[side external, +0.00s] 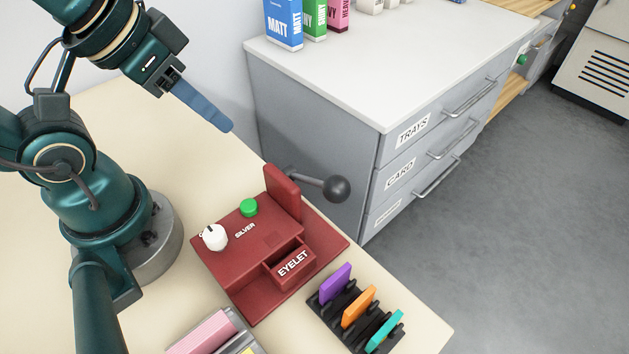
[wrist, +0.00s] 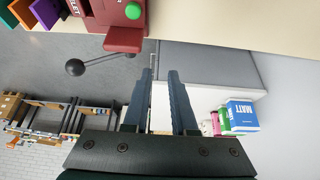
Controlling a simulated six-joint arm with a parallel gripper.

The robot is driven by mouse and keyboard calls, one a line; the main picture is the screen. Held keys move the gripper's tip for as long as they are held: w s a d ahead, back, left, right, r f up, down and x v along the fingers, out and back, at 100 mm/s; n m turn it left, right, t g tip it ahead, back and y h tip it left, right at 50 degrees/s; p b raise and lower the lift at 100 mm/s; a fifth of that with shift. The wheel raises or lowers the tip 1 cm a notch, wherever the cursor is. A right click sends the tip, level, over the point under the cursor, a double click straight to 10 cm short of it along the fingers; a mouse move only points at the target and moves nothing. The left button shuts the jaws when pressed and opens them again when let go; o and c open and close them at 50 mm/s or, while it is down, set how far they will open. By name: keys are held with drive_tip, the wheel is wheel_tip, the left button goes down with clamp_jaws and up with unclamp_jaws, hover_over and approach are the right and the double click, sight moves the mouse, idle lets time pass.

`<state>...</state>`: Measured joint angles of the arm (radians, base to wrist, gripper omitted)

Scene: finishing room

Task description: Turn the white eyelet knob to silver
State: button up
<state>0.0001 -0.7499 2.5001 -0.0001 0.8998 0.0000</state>
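The white knob (side external: 214,238) sits on top of the red eyelet machine (side external: 250,262) in the side view. A dark mark on the knob points toward its upper left, away from the SILVER label (side external: 245,230) on its right. Another label at the knob's left is mostly hidden. My gripper (side external: 226,126) is in the air above and behind the machine, apart from the knob. In the wrist view my gripper (wrist: 160,74) has its two blue fingers apart with nothing between them. The knob is not visible in the wrist view.
A green button (side external: 249,207) stands beside the knob, and a black-balled lever (side external: 336,188) sticks out behind the machine. A rack (side external: 318,300) with purple, orange and teal cards is in front. A grey drawer cabinet (side external: 310,120) holds coloured boxes. Bare table lies left of the machine.

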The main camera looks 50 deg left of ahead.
drive_tip(key=o, duration=0.4)
drive_tip(key=shift+o, duration=0.2)
drive_tip(key=n+g, duration=0.6)
hover_over(214, 232)
drive_tip(key=f, duration=0.4)
drive_tip(key=shift+w+f, duration=0.15)
drive_tip(key=shift+w, duration=0.1)
drive_tip(key=shift+s+f, duration=0.1)
drive_tip(key=shift+s, duration=0.1)
drive_tip(key=shift+s+d+f+m, duration=0.1)
drive_tip(key=shift+f+m, duration=0.1)
drive_tip(key=shift+m, duration=0.1)
drive_tip(key=shift+f, duration=2.35)
clamp_jaws()
